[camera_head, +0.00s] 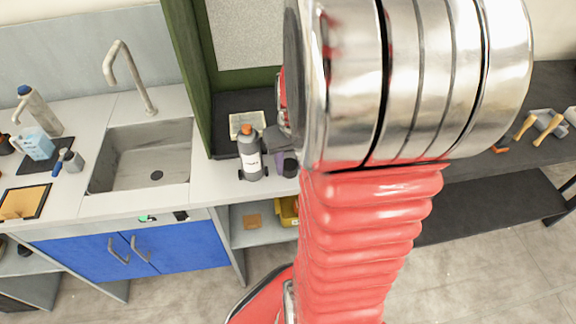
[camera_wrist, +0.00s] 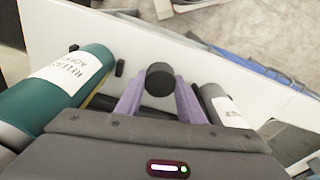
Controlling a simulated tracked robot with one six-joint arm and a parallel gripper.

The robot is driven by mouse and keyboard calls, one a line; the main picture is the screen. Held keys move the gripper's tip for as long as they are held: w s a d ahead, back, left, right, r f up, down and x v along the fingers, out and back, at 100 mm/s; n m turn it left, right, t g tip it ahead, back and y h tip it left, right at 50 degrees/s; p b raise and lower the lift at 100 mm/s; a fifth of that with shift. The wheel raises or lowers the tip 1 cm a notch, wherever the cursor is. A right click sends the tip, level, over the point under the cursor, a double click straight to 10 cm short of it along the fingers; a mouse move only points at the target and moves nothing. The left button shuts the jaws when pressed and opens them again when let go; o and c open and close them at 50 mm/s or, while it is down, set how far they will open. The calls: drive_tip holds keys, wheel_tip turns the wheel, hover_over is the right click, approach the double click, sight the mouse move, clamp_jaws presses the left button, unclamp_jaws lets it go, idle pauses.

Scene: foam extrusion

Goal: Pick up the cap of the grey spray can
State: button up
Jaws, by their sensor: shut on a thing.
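The black round cap (camera_wrist: 160,78) sits between the two purple fingertips of my gripper (camera_wrist: 160,88) in the wrist view, and the fingers are shut on it. A grey can with a white label (camera_wrist: 226,110) shows just right of the right finger, partly hidden by the gripper body. I cannot tell whether the cap touches the can. In the head view, my gripper (camera_head: 283,162) is over the counter right of the sink, with the dark cap (camera_head: 290,166) at its purple finger.
A teal bottle with a white label (camera_wrist: 70,75) is close on the left in the wrist view. The counter's front edge is close.

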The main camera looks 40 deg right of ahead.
sight(289, 164)
wheel_tip(289, 164, up, 10)
idle(0.6)
drive_tip(key=shift+w+a+f, duration=0.1)
idle(0.3)
